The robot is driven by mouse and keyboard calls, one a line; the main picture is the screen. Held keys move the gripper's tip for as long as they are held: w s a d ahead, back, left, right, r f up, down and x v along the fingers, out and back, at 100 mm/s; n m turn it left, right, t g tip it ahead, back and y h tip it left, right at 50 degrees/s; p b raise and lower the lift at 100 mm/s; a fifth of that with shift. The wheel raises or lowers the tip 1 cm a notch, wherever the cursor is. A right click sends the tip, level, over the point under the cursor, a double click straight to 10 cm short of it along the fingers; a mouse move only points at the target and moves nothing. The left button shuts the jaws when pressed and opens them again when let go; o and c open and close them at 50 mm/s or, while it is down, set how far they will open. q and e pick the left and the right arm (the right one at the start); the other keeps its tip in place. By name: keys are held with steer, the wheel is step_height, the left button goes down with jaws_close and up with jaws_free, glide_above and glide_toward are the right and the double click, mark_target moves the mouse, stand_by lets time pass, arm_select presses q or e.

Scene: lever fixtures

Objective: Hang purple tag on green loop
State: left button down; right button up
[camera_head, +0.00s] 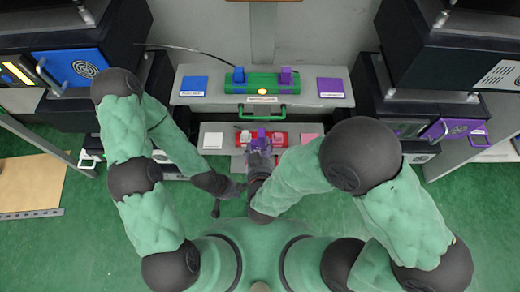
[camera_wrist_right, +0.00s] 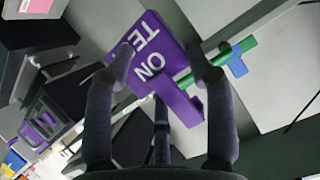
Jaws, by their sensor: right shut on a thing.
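The purple tag (camera_wrist_right: 155,65) has white letters and a narrower stem, and sits between the fingers of my right gripper (camera_wrist_right: 162,75). In the head view the tag (camera_head: 261,139) shows as a small purple shape at the tip of my right gripper (camera_head: 260,152), in front of the red block on the lower shelf. A green handle-like loop (camera_head: 262,114) is on the front of the upper shelf, beyond the tag and apart from it. I cannot tell whether it is the task's green loop. My left gripper (camera_head: 228,199) is open and empty, low over the floor.
A green block (camera_head: 262,83) with a blue and a purple lever stands on the upper shelf, between blue (camera_head: 193,86) and purple (camera_head: 330,88) plates. A red block (camera_head: 283,139) is on the lower shelf. Dark cabinets stand at both sides.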

steer(key=w+f+b, duration=0.1)
steer(key=w+b, duration=0.2)
steer(key=w, duration=0.4)
stand_by(0.6)
steer(key=shift+w, duration=0.1)
steer(key=o, duration=1.2)
steer(key=v, duration=1)
steer(key=shift+s+r, duration=0.15)
steer(key=shift+s, duration=0.15)
steer(key=shift+s+d+r, duration=0.1)
steer(key=shift+s+r, duration=0.1)
steer(key=shift+s, duration=0.4)
